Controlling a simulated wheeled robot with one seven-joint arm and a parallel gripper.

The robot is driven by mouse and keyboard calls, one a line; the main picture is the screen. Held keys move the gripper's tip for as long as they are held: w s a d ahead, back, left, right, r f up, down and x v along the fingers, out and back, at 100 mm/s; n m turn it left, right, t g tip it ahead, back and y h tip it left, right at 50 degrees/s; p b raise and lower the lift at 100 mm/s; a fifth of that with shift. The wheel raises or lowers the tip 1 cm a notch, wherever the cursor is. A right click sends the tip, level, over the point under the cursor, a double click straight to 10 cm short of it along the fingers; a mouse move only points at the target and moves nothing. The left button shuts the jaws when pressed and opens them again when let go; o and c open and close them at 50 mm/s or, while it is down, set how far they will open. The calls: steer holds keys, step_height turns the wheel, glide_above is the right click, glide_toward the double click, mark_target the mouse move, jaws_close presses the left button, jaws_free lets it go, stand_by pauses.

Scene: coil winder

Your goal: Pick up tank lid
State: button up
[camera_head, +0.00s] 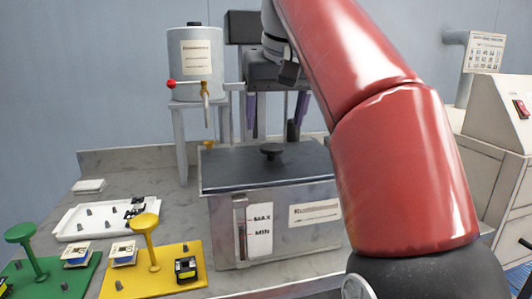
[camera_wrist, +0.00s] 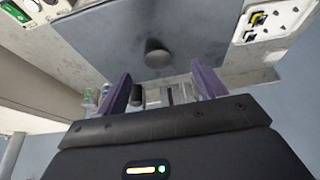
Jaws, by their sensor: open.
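The tank lid (camera_head: 235,168) is a flat dark slab with a round black knob (camera_head: 271,149) at its middle. It lies on the metal tank (camera_head: 225,225), which has a MAX/MIN level label. My gripper (camera_head: 275,128) hangs above and behind the lid, toward its back edge. Its purple fingers are spread wide, with nothing between them. In the wrist view the lid (camera_wrist: 110,40) fills the upper middle, and its knob (camera_wrist: 158,54) lies ahead of my gripper (camera_wrist: 160,72), roughly centred between the fingertips and apart from them. My red arm hides the lid's right end in the head view.
A dispenser vessel (camera_head: 195,62) with a tap stands on a stand behind the tank. A white tray (camera_head: 70,222), a green board (camera_head: 50,280) and a yellow board (camera_head: 140,283) with a post lie left of the tank. A beige machine (camera_head: 495,110) stands right.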

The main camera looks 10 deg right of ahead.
mark_target(272, 146)
steer(key=shift+x, duration=1.2)
steer(key=w+f, duration=0.1)
steer(key=w+f+b, duration=0.1)
steer(key=f, duration=0.1)
steer(key=w+f, duration=0.1)
steer(key=shift+d+f, duration=0.2)
steer(key=shift+d, duration=0.1)
steer(key=shift+r, duration=0.1)
steer(key=c, duration=1.4)
